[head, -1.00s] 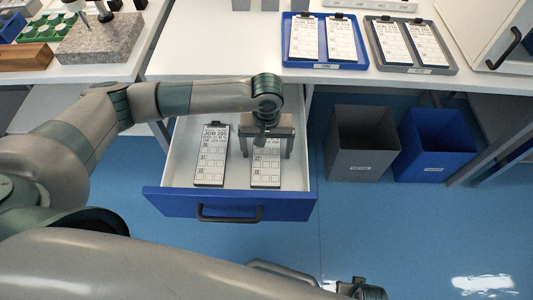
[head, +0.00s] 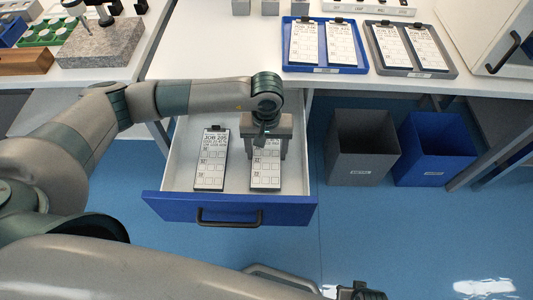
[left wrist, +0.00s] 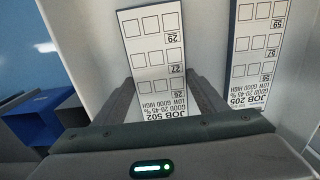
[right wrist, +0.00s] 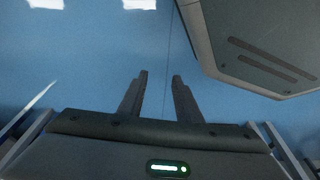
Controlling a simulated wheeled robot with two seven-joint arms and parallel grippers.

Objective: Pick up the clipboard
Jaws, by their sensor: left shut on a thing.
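Two clipboards with white job sheets lie side by side in the open drawer (head: 232,182). The left clipboard (head: 211,160) lies flat and also shows at the right of the left wrist view (left wrist: 257,50). The right clipboard (head: 265,174) is between the fingers of my left gripper (head: 267,156). In the left wrist view, the left gripper (left wrist: 161,92) is shut on this clipboard (left wrist: 152,40) across its clip end, which is partly hidden. My right gripper (right wrist: 159,75) is open and empty above the blue floor.
A blue tray (head: 325,69) and a grey tray (head: 412,72) with more clipboards stand on the white bench. A grey bin (head: 362,150) and a blue bin (head: 436,148) stand right of the drawer. The drawer's front has a dark handle (head: 230,222).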

